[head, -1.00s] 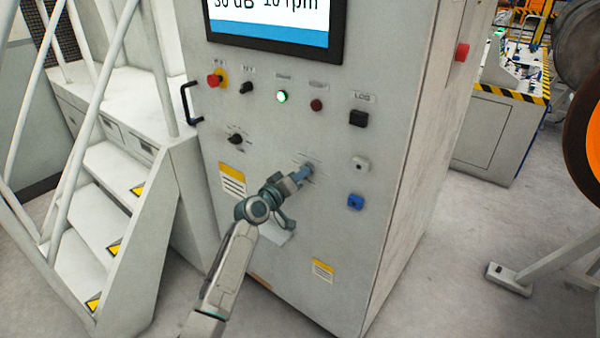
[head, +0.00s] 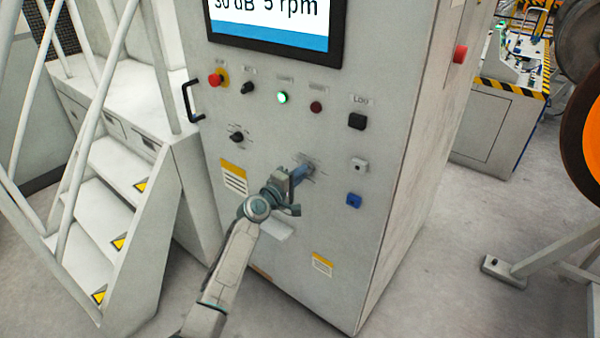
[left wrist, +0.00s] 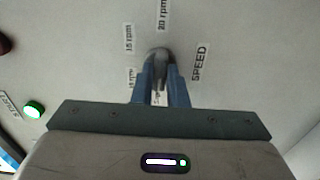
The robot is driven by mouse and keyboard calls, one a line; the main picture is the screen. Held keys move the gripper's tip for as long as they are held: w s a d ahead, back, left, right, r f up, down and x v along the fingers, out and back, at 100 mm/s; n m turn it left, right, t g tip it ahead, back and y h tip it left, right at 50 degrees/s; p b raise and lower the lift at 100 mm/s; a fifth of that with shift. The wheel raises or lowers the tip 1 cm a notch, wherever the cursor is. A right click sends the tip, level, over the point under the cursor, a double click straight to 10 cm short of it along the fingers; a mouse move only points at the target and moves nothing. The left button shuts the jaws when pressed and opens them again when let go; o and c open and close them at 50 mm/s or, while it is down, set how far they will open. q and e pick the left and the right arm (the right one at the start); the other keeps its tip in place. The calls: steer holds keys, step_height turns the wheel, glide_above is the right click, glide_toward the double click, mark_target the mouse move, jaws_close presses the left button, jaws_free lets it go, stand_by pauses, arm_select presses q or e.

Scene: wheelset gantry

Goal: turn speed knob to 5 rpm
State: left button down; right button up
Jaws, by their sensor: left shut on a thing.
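The grey control cabinet (head: 300,130) stands upright in front of me. Its screen (head: 268,18) reads "30 dB 5 rpm". My left gripper (head: 301,175) is at the lower middle of the panel. In the left wrist view its two blue fingers (left wrist: 160,85) are shut on the grey round speed knob (left wrist: 158,54). Labels "15 rpm", "20 rpm" and "SPEED" (left wrist: 200,63) surround the knob. The fingers hide part of the knob and the labels below it. In the head view the gripper mostly covers the knob. My right gripper is not in view.
Near the gripper are another black knob (head: 236,137), a white button (head: 360,166) and a blue button (head: 354,200). A red emergency stop (head: 216,79), a lit green button (head: 282,97) and a handle (head: 190,101) sit higher. Stairs (head: 118,200) stand left.

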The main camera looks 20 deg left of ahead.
arm_select(q)
steer(key=shift+n, duration=0.3)
steer(key=c, duration=1.4)
jaws_free()
steer(key=shift+c, duration=0.2)
steer(key=v, duration=1.1)
steer(key=shift+b, duration=0.3)
steer(key=shift+w, duration=0.1)
